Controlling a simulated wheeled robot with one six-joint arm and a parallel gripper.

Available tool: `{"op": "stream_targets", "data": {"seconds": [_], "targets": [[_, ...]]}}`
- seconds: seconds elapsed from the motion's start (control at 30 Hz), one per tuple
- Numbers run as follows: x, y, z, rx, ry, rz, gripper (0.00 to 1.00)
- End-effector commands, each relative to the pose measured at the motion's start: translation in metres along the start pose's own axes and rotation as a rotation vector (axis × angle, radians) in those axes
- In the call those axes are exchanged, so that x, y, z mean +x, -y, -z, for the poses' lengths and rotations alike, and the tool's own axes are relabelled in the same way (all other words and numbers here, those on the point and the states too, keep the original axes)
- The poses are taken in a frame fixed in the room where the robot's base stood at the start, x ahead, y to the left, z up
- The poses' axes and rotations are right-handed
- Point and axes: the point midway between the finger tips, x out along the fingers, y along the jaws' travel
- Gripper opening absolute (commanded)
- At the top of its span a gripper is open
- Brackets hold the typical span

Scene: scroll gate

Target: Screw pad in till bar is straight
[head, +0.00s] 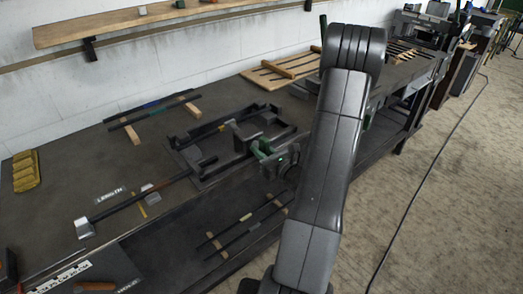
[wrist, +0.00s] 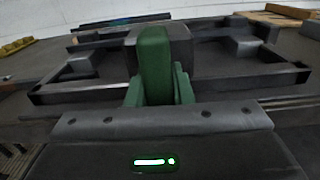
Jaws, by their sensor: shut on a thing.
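A dark metal frame (head: 205,135) sits on the bench, with a dark block (head: 245,134) at its front side. In the wrist view the frame (wrist: 85,90) spans the width, with the block (wrist: 181,48) in the middle. A green upright handle (wrist: 155,55) stands in front of the block. My gripper (wrist: 158,92) is shut on this handle, one green finger on each side. In the head view my gripper (head: 272,158) is at the frame's front edge, partly hidden by my arm. I cannot tell the pad, nor how straight the bar is.
Yellow blocks (head: 26,171) sit at far left. Dark rods (head: 150,108) lie behind; more rods (head: 245,225) lie on the lower shelf. The floor at right is mostly clear.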

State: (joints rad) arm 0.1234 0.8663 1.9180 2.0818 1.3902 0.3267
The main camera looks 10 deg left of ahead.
Motion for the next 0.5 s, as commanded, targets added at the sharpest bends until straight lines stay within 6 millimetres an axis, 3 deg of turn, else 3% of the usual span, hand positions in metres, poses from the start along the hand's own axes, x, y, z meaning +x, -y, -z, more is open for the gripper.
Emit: {"op": "stream_targets", "data": {"seconds": [0.2, 0.23, 0.3, 0.33, 0.5], "targets": [[-0.0001, -0.0002, -0.0001, 0.001, 0.001, 0.000, 0.00], [-0.0001, -0.0002, -0.0001, 0.001, 0.001, 0.000, 0.24], [-0.0001, -0.0001, -0.0001, 0.000, 0.001, 0.000, 0.38], [-0.0001, -0.0001, 0.0000, 0.000, 0.000, 0.000, 0.42], [-0.0001, -0.0001, 0.0001, -0.001, 0.000, 0.000, 0.42]]}}
